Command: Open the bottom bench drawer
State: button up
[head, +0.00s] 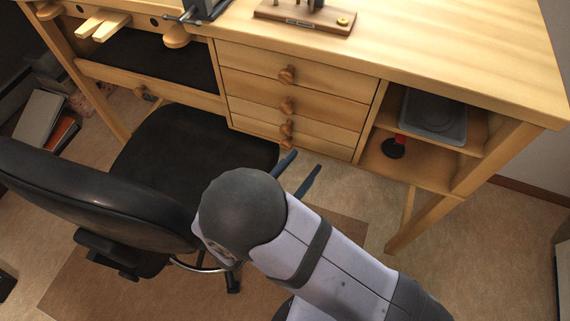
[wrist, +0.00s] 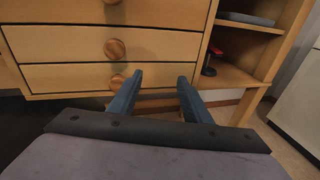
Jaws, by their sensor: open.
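The wooden bench (head: 460,50) has a stack of drawers with round wooden knobs. The bottom drawer (head: 325,149) looks shut, with its front in line with the others. Its knob (head: 286,144) is partly hidden in the head view. In the wrist view the fingers (wrist: 160,76) point at the drawer's right part.
A black office chair (head: 200,150) stands close on the left. Open shelves (head: 420,165) right of the drawers hold a grey tray (head: 432,118) and a red and black object (head: 395,148). Floor right of my arm is clear.

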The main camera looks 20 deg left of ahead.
aim_at(285, 147)
jog(key=s+a+f+n+t+y+b, duration=0.1)
jog(key=s+a+f+n+t+y, duration=0.1)
jog(key=s+a+f+n+y, duration=0.3)
jog(key=shift+m+h, duration=0.4)
jog(key=shift+m, duration=0.4)
jog(key=shift+w+a+r+b, duration=0.1)
jog(key=shift+w+a+r, duration=0.2)
jog(key=shift+w, duration=1.2)
jog(key=shift+w+a+r+b, duration=0.15)
jog(key=shift+w+r, duration=0.3)
jog(key=shift+w, duration=1.1)
jog(key=shift+w+a+r+b, duration=0.1)
jog(key=shift+w+a+r, duration=0.2)
jog(key=shift+w, duration=1.2)
jog(key=shift+d, duration=0.1)
jog(key=shift+c, duration=0.5)
grip_shut()
